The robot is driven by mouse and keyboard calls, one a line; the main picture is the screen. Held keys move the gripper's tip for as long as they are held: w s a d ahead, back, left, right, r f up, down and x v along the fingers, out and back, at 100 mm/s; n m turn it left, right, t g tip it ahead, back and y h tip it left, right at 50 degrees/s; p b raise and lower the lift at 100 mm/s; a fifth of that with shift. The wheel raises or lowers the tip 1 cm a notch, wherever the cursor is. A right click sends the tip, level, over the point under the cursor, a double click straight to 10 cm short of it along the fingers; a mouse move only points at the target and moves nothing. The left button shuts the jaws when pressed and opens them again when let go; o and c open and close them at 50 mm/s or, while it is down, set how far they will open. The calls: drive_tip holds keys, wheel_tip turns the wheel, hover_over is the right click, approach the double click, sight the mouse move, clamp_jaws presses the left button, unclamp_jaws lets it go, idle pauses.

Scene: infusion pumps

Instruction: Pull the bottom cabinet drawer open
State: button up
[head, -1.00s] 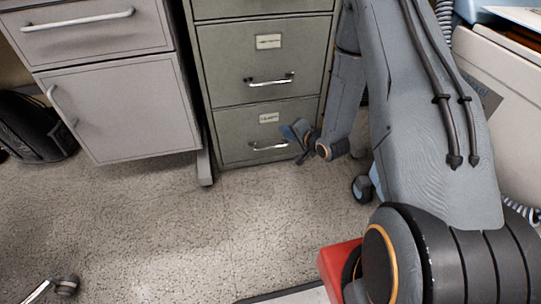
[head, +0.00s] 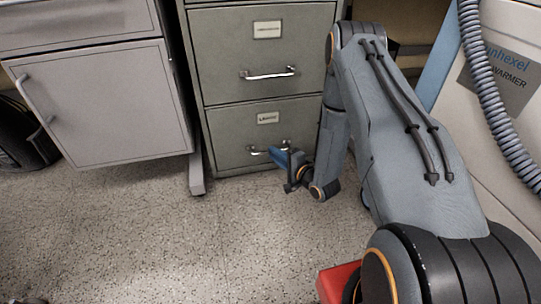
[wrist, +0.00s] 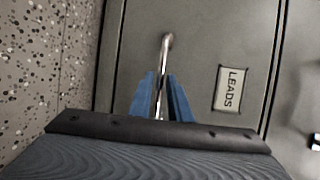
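The grey-green file cabinet has a bottom drawer (head: 232,142) with a small label and a metal bar handle (head: 257,151). The drawer front looks flush with the cabinet. My gripper (head: 276,155) is at the right part of this handle, low over the floor. In the wrist view, the drawer front (wrist: 200,55) carries a label reading "LEADS" (wrist: 231,89). The handle (wrist: 165,55) runs between the blue fingers of my gripper (wrist: 161,85), which are close together on both sides of it. The near end of the handle is hidden behind the gripper body.
Another drawer (head: 265,55) with its own handle is above. A light grey cabinet (head: 105,105) stands to the left, with a metal leg (head: 196,175) beside the file cabinet. A warmer unit (head: 500,90) with a coiled hose is at right. The floor (head: 150,235) in front is clear.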

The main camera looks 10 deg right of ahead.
drive_tip(key=shift+b+x, duration=0.6)
drive_tip(key=shift+x, duration=0.9)
clamp_jaws()
